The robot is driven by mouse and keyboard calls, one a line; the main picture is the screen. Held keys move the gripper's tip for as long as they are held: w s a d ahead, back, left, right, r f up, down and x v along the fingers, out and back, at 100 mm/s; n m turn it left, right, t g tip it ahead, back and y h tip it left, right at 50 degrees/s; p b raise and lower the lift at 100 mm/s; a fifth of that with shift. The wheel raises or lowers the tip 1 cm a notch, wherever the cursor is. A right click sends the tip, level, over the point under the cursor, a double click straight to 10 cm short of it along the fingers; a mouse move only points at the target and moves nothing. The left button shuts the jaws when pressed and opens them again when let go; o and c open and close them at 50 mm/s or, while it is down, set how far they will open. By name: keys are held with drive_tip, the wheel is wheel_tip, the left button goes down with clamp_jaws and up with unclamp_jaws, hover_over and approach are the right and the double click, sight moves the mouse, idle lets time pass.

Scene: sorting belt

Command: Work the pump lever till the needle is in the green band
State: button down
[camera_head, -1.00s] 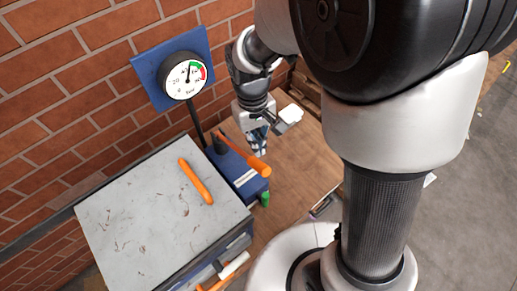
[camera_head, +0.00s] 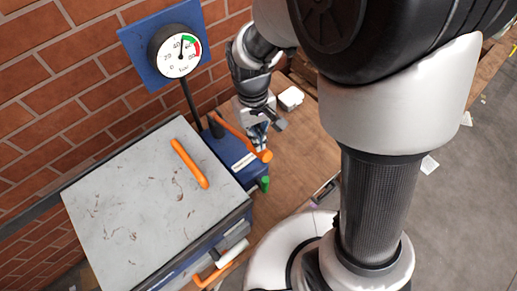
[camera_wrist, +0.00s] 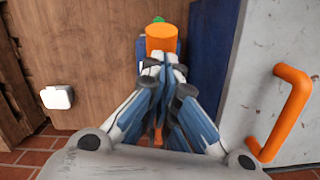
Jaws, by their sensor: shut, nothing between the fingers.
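The pressure gauge (camera_head: 173,60) hangs on a blue plate by the brick wall. Its needle (camera_head: 181,47) points almost straight up, close to the left end of the green band (camera_head: 189,38); I cannot tell exactly whether it is inside it. The orange pump lever (camera_head: 235,136) slants over the blue pump (camera_head: 222,151). My gripper (camera_head: 262,146) is shut and empty, at the lever's outer end. In the wrist view, the lever's orange end (camera_wrist: 160,38) shows just beyond my closed fingers (camera_wrist: 166,72); whether they touch it is unclear.
A grey cabinet (camera_head: 140,200) with an orange handle (camera_head: 189,163) stands left of the pump. A green knob (camera_head: 264,184) is on the pump's front. A small white box (camera_head: 291,98) lies on the wooden bench (camera_head: 300,150) behind my gripper.

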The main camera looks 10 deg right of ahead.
idle(0.3)
wheel_tip(320, 180, down, 4)
drive_tip(key=b, duration=0.3)
drive_tip(key=shift+f, duration=0.25)
drive_tip(key=shift+r, duration=0.1)
drive_tip(key=shift+w+a+r+p, duration=0.25)
drive_tip(key=shift+w+p, duration=0.05)
drive_tip(key=shift+w, duration=0.25)
drive_tip(key=shift+w+a+r+p, duration=0.2)
drive_tip(key=shift+w+r+p, duration=0.1)
drive_tip(key=shift+w, duration=0.25)
drive_tip(key=shift+w+a, duration=0.15)
drive_tip(key=shift+w, duration=0.2)
wheel_tip(320, 180, up, 12)
drive_tip(key=w, duration=0.1)
drive_tip(key=shift+a, duration=0.2)
